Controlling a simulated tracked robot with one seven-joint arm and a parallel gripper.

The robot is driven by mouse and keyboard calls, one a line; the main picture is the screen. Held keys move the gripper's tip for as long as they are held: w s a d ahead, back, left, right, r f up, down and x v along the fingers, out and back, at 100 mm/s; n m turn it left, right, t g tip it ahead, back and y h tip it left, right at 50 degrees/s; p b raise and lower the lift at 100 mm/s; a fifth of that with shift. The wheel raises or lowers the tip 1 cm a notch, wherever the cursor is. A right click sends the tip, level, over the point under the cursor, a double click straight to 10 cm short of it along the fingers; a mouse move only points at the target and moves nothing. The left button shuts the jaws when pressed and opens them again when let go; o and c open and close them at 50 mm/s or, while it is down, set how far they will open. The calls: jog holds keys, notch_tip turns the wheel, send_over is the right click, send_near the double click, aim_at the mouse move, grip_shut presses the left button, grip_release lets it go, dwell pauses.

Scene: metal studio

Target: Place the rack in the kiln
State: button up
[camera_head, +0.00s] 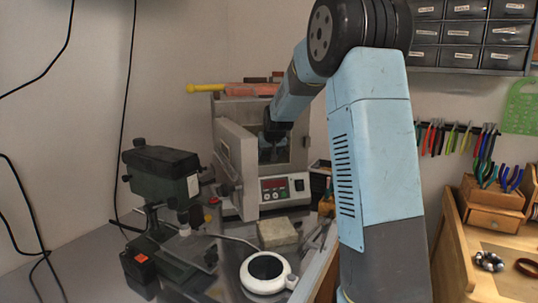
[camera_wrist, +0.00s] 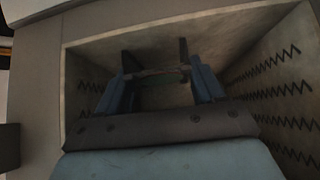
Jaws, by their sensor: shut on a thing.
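The grey kiln (camera_head: 285,189) stands at the back of the bench with its door (camera_head: 232,153) swung open to the left. My gripper (camera_head: 275,132) reaches into its mouth from the right; in the head view its tips are small and dark. In the wrist view my gripper (camera_wrist: 162,78) is inside the chamber, with its two blue fingers shut on the rack (camera_wrist: 158,73), seen as a thin dark bar between them. Most of the rack is hidden. The kiln's chamber wall (camera_wrist: 255,78) carries zigzag heating coils. I cannot tell whether the rack touches the chamber floor.
A dark green bench machine (camera_head: 160,172) stands left of the kiln. A pale block (camera_head: 278,232) and a round white dish-like device (camera_head: 265,272) lie in front of it. Orange and yellow tools (camera_head: 235,88) lie on top of the kiln. A wooden bench (camera_head: 470,235) is at the right.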

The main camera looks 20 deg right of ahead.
jog(key=shift+s+f, duration=0.1)
jog(key=shift+f, duration=0.05)
jog(key=o, duration=1)
jog(key=s+a+r, duration=0.1)
jog(key=s+r, duration=0.5)
jog(key=s, duration=0.3)
jog(key=s+a+r, duration=0.2)
jog(key=s+r, duration=0.3)
jog(key=s, duration=0.5)
jog(key=s+f+g, duration=0.1)
jog(key=s, duration=0.9)
jog(key=s+a+f, duration=0.1)
jog(key=s+f, duration=0.1)
jog(key=s, duration=0.7)
jog(key=s+a+f+g, duration=0.1)
jog(key=s+f, duration=0.1)
jog(key=s, duration=0.8)
jog(key=shift+s+a+f+n+g, duration=0.2)
jog(key=shift+s+a+n+g, duration=0.05)
jog(key=shift+s+n+g, duration=0.05)
